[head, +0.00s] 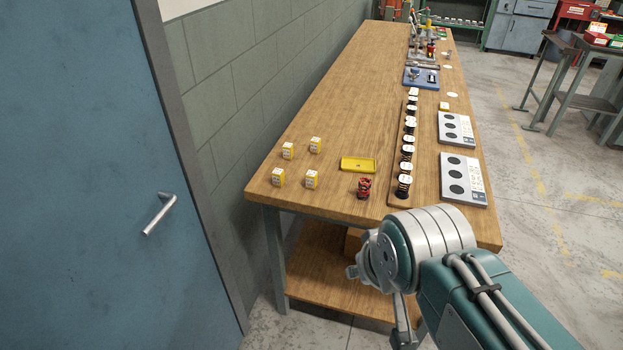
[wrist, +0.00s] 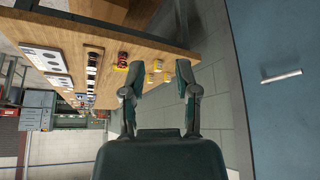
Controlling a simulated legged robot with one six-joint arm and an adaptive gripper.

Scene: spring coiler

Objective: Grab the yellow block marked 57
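Several small yellow blocks with white marked faces stand at the near left of the wooden bench in the head view, at the back left (head: 288,150), back right (head: 315,144), front left (head: 278,177) and front right (head: 311,179). Their numbers are too small to read, so I cannot tell which one is 57. In the wrist view, yellow blocks (wrist: 157,66) show small between my finger tips, some way beyond them. My gripper (wrist: 157,72) is open and empty, its two dark fingers spread apart. It is clear of the blocks.
The wooden bench (head: 340,100) runs away along the wall. A yellow tray (head: 358,164), a red spool-like part (head: 364,188), a row of black coils with white tops (head: 405,165) and grey panels (head: 462,179) lie right of the blocks. A blue door (head: 80,180) stands left.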

